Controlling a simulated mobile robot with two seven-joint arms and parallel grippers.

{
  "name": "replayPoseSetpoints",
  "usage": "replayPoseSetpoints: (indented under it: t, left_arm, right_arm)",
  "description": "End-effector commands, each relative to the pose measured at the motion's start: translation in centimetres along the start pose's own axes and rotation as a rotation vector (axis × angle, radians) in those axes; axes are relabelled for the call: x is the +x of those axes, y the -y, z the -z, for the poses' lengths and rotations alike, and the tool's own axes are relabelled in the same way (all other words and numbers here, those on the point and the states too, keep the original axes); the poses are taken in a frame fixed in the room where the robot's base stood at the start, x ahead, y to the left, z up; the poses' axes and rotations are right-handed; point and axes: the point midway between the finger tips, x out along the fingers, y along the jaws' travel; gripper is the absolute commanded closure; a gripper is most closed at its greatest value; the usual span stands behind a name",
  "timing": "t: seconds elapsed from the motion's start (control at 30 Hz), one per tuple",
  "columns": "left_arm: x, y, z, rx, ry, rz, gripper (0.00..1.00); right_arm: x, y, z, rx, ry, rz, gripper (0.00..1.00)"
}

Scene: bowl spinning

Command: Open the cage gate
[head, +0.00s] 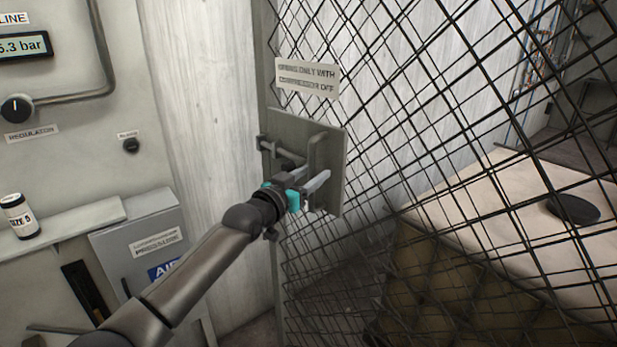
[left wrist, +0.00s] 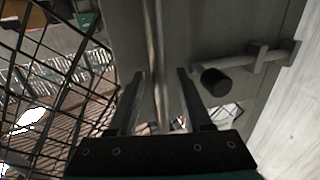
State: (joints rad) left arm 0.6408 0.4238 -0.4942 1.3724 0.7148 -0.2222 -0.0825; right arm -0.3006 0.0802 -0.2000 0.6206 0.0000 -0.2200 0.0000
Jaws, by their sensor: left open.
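The cage gate (head: 400,130) is a dark wire mesh panel, and it looks closed against its post. A grey plate (head: 335,140) on it carries an upright bar handle (head: 318,152) and a sliding latch bolt (head: 268,146). In the left wrist view, the handle (left wrist: 153,50) runs between the fingers of my left gripper (left wrist: 160,88), and the latch with its black knob (left wrist: 215,82) lies to the right. In the head view, my left gripper (head: 312,188) is in front of the plate, open. I cannot tell whether a finger touches the handle. My right gripper is not in view.
A sign (head: 307,77) hangs on the mesh above the plate. Behind the mesh stands a pale-topped bench (head: 480,210) with a dark disc (head: 573,209). At left are a regulator knob (head: 17,108), a shelf (head: 90,218) with a can (head: 20,215), and a grey box (head: 140,235).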

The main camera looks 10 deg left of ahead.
Motion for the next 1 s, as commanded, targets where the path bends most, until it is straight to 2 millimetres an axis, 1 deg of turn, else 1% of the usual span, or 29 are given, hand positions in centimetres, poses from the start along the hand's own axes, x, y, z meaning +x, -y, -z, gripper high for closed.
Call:
replayPoseSetpoints:
  t: [0.13, 0.27, 0.8, 1.0]
  left_arm:
    - [-0.6, 0.0, -0.1, 0.000, 0.001, 0.000, 0.50]
    - [-1.9, 0.0, 0.0, 0.001, 0.001, 0.000, 0.50]
    - [-10.5, 0.0, 0.0, 0.002, 0.003, 0.000, 0.50]
    - [-13.2, 0.0, 0.0, 0.001, 0.003, 0.000, 0.50]
  right_arm:
    - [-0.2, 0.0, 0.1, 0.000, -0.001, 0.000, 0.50]
    - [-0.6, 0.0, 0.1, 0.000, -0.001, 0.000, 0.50]
    - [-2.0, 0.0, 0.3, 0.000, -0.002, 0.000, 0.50]
    - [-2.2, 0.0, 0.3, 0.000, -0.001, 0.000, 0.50]
